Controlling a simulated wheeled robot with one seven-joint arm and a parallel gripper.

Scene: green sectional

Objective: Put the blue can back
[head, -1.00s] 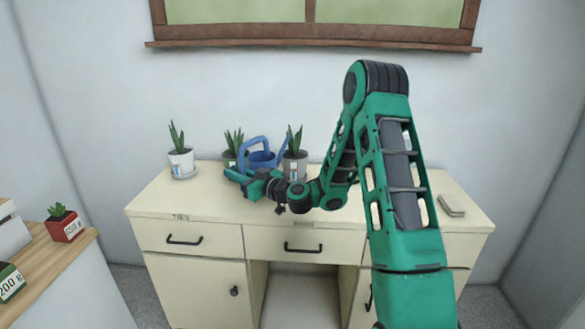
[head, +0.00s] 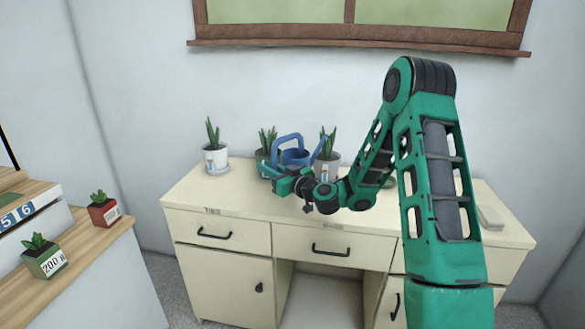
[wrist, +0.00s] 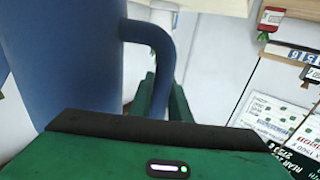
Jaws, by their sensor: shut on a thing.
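The blue can (head: 295,158) is a watering can with a looped handle, seen among the potted plants on the cream desk (head: 245,207). In the wrist view its blue body (wrist: 75,55) fills the left side, and its curved handle (wrist: 160,40) comes down to the green fingers. My gripper (head: 272,174) is shut on the can's handle, at the can's front left in the head view. The can's lower part is hidden behind my gripper, so I cannot tell whether it touches the desk.
A white pot (head: 216,160) stands left of the can, a dark green pot (head: 263,162) close behind it and a grey pot (head: 328,170) at its right. A wooden shelf (head: 75,250) at left holds red (head: 104,210) and green (head: 45,262) pots. The desk's front is clear.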

